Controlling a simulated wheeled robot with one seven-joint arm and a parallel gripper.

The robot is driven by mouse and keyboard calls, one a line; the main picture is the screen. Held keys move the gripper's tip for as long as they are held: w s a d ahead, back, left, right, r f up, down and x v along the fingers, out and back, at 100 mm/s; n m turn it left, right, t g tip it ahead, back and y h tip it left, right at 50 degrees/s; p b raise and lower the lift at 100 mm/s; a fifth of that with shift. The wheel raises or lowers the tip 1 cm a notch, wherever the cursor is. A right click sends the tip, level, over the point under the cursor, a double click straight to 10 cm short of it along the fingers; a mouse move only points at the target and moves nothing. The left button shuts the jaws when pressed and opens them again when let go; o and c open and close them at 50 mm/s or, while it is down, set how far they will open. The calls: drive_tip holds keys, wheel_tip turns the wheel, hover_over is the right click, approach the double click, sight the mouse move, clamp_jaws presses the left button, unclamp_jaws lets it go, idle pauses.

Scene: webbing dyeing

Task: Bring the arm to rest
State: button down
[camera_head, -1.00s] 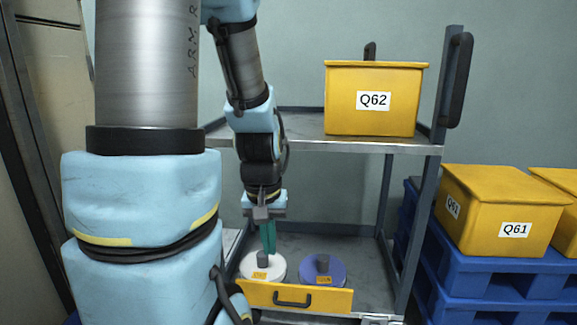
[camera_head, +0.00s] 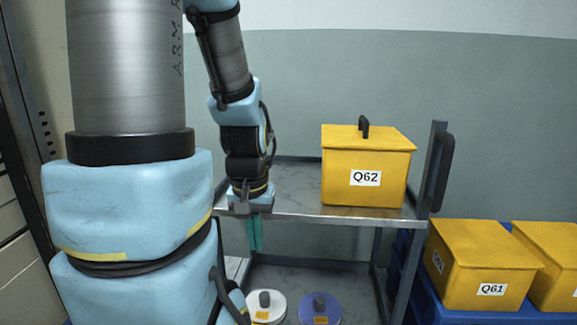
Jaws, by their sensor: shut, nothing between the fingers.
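My gripper (camera_head: 254,234) hangs pointing down in front of the cart's upper shelf edge, with its green fingers together and nothing between them. My arm comes down from the top of the picture, beside my large blue and grey links at the left. Below the gripper, on the cart's lower level, stand a white round lidded container (camera_head: 276,310) and a purple one (camera_head: 333,311), each with a dark knob and an orange label. The gripper is clear above both. The lower parts of both containers are cut off by the picture's bottom edge.
A yellow box labelled Q62 (camera_head: 345,187) stands on the metal cart's upper shelf (camera_head: 300,210), right of my arm. A black handle (camera_head: 442,173) rises on the cart's right post. A yellow box Q61 (camera_head: 475,271) and another yellow box (camera_head: 548,255) sit on blue pallets (camera_head: 450,314).

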wheel_tip(320, 180, up, 17)
drive_tip(key=p, duration=1.5)
drive_tip(key=shift+r, duration=0.2)
